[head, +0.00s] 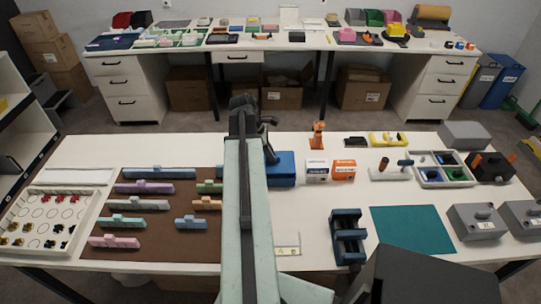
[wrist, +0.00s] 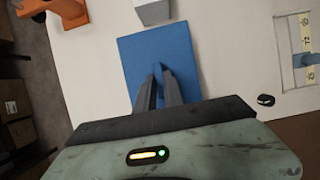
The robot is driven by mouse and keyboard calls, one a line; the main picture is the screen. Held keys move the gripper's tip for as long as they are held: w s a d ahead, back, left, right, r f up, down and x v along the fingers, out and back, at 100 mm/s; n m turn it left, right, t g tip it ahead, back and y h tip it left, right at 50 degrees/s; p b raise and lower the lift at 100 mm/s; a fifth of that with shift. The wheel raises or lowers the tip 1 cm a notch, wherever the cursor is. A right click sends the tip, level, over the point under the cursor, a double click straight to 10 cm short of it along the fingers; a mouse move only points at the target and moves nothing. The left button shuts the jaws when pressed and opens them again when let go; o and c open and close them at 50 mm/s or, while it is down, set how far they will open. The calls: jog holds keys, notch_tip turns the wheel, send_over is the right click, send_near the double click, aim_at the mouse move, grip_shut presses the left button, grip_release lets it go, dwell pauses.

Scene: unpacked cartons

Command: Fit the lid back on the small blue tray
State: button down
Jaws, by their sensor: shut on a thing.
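The blue tray (head: 281,169) stands on the near table just right of my arm in the head view, partly hidden by the arm. In the wrist view a flat blue lid (wrist: 155,48) fills the middle, with a small raised blue grip at its centre. My gripper (wrist: 157,76) is shut on that grip, its two dark fingers on either side. The lid's near part is hidden by the fingers and gripper body. I cannot tell whether the lid rests fully on the tray or is just above it. The gripper's fingertips are hidden in the head view.
A white-and-blue box (head: 317,170) and an orange-and-white box (head: 344,169) stand right of the tray. An orange stand (head: 318,136) is behind them. A brown mat (head: 160,215) with several coloured blocks lies left. A dark blue rack (head: 348,237) stands in front, beside a bare teal mat (head: 412,229).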

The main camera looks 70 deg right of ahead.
jog(key=shift+f+b, duration=1.15)
jog(key=shift+b, duration=0.1)
jog(key=c, duration=1.4)
grip_release()
jog(key=shift+r, duration=0.15)
jog(key=p+v, duration=0.7)
jog(key=v, duration=0.1)
jog(key=shift+s+p, duration=0.1)
jog(key=shift+p, duration=0.2)
